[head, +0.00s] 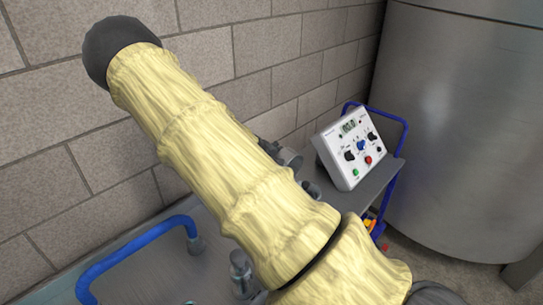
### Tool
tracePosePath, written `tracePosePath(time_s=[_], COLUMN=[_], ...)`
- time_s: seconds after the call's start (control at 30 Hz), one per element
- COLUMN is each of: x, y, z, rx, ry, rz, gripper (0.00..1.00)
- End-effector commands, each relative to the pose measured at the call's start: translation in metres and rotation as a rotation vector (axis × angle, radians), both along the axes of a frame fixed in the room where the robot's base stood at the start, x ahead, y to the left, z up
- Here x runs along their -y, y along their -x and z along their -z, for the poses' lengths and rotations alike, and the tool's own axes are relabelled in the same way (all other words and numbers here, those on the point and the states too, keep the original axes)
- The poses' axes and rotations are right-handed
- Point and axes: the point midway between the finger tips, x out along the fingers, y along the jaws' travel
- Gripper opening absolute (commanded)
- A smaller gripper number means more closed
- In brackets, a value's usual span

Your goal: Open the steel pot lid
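I cannot make out a steel pot or its lid in the head view. My arm, in a pale yellow cover, runs across the middle and hides much of the cart top behind it. A dark grey rounded part (284,154) shows just past the arm's edge; I cannot tell what it belongs to. A small metal piece (240,268) shows at the arm's lower left edge, mostly cut off by the arm. My gripper's fingers are not visible.
A large steel tank (455,130) stands at the right.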

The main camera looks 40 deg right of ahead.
Motion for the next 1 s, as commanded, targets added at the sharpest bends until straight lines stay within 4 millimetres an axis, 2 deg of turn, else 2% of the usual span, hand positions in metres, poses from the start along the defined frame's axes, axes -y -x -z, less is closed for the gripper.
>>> tracePosePath(time_s=[0.03, 0.33, 1.0], x=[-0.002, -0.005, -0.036], y=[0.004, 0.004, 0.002], z=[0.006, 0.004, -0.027], rx=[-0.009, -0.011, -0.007], ry=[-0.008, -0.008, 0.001], rz=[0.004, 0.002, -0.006], gripper=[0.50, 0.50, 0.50])
